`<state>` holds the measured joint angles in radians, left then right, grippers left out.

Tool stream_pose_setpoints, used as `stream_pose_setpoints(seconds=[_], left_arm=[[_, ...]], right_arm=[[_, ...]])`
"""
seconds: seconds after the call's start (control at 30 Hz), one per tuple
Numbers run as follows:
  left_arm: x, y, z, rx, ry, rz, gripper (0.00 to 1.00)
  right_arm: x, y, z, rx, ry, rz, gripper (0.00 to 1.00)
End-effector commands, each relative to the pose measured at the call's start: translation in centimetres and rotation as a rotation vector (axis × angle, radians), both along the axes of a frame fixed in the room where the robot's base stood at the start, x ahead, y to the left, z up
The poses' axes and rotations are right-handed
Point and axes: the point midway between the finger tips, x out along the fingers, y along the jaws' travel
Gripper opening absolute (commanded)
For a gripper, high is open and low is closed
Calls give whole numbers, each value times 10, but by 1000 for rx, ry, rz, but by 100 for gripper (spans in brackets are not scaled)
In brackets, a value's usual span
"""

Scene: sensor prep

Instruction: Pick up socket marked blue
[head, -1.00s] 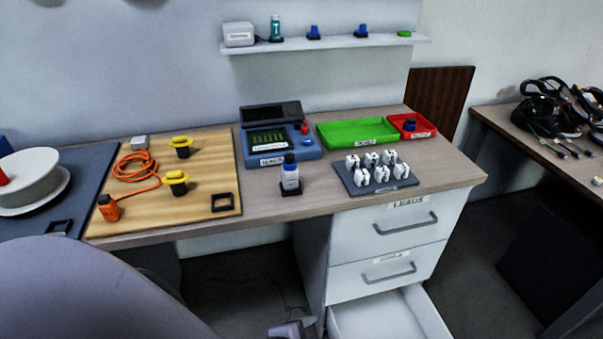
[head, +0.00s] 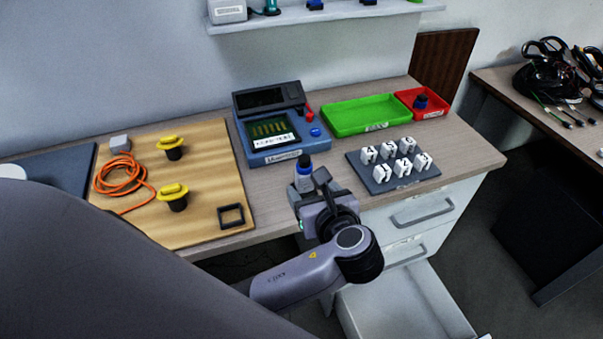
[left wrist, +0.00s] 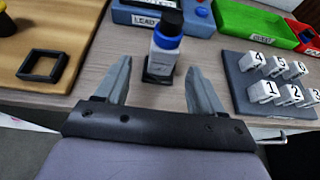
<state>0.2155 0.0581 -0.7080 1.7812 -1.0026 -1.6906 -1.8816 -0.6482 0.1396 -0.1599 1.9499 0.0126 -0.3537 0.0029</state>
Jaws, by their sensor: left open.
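A small upright white piece with a blue band and a dark top (head: 304,168) stands near the bench's front edge, in front of the blue tester. In the left wrist view this blue-marked piece (left wrist: 164,46) stands on a small black square base, just beyond and between my fingertips. I cannot read a label on it. My left gripper (head: 311,187) is open and empty at the bench edge, its fingers (left wrist: 158,75) pointing at the piece. In the head view the gripper hides the piece's lower part. My right gripper is not in view.
A blue tester (head: 275,147) stands close behind. A grey block with numbered white clips (head: 380,182) lies to the right, below green (head: 345,129) and red (head: 432,113) trays. A wooden board (head: 215,160) with yellow-flanged pieces lies left. A lower drawer (head: 410,300) is open.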

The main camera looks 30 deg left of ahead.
Motion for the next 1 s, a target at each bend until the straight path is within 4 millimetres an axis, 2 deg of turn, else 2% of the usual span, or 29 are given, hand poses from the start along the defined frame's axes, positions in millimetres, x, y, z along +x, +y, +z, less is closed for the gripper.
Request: stream_pose_setpoints(seconds=[0.43,0.77,0.8,0.87,0.9,0.97,1.0], left_arm=[[40,37,-21,4,2,3,68],[46,43,-25,0,1,1,68],[46,43,-25,0,1,1,62],[46,43,-25,0,1,1,42],[46,43,-25,0,2,1,29],[46,43,-25,0,2,1,10],[46,43,-25,0,2,1,9]], right_arm=[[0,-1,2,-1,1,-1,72],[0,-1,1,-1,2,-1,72],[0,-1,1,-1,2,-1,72],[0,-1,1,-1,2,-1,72],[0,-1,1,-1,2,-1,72],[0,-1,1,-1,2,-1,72],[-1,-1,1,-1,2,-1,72]])
